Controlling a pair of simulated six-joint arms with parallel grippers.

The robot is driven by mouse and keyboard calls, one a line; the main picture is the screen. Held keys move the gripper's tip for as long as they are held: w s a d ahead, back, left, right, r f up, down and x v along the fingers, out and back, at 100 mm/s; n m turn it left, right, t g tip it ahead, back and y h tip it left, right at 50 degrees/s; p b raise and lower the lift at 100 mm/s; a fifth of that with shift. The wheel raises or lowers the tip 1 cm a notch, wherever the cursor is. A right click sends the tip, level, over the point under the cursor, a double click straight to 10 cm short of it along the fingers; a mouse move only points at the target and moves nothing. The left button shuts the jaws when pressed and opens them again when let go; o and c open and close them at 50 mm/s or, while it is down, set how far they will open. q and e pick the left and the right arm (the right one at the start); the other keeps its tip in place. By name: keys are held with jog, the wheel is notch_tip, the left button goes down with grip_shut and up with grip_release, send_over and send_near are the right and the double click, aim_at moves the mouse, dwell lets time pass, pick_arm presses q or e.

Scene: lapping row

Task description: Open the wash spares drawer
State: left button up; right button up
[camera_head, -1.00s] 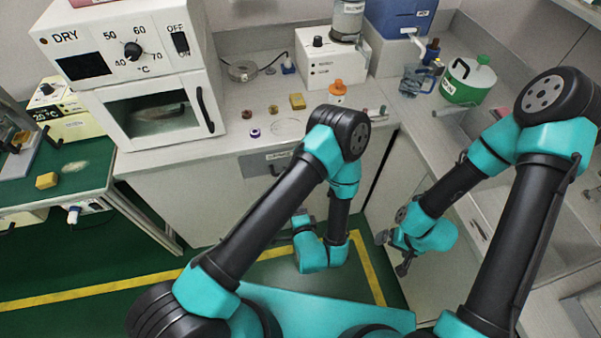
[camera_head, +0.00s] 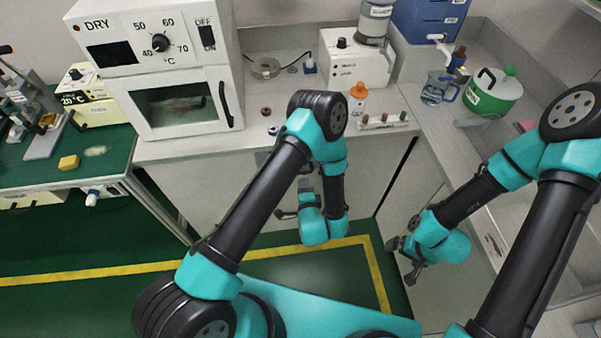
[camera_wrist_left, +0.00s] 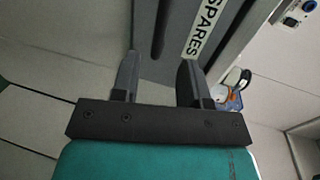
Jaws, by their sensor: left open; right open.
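The grey spares drawer front (camera_wrist_left: 225,55) fills the upper middle of the left wrist view. Its white label (camera_wrist_left: 207,28) reads "SPARES"; the rest of the label is cut off. A dark bar, apparently its handle (camera_wrist_left: 163,25), runs beside the label, in line with the gap between my left fingers. In the head view my left arm hides the drawer. My left gripper (camera_wrist_left: 158,68) is open and empty, facing the drawer; I cannot tell how far off it is. In the head view, my right gripper (camera_head: 402,262) is open and empty, low before the right-hand cabinets.
The worktop (camera_head: 190,148) above carries a drying oven (camera_head: 160,70), an orange-capped bottle (camera_head: 357,98) and a rack of small bottles (camera_head: 384,121). A green-and-white container (camera_head: 492,92) and a jug (camera_head: 437,88) stand right. A green-topped table (camera_head: 85,165) stands left.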

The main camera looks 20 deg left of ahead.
pick_arm(q)
jog(key=x, duration=0.8)
jog(key=shift+w+a, duration=0.1)
jog(key=shift+c, duration=0.2)
grip_shut()
